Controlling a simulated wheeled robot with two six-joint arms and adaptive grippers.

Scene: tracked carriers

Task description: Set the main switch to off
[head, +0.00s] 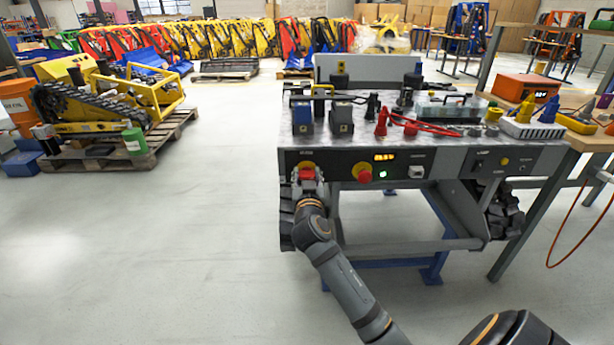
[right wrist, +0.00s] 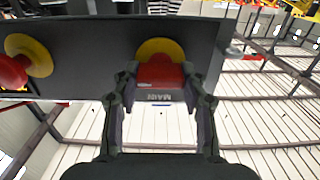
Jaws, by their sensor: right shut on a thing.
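The main switch is a red handle (head: 307,174) on a yellow disc at the left end of the carrier's grey front panel (head: 440,160). In the right wrist view the red handle (right wrist: 160,74) shows in front of its yellow disc (right wrist: 160,47), with "MAIN" lettering upside down. My right gripper (head: 308,180) is shut on the handle, one finger on each side, as the right wrist view also shows (right wrist: 160,88). The fingers partly hide the handle, and I cannot tell its exact setting. My left gripper is not in view.
A red mushroom button (head: 364,174) on a yellow ring sits right of the switch. A lit display (head: 384,157) and a green lamp (head: 383,175) are beside it. A workbench (head: 590,141) stands at right.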

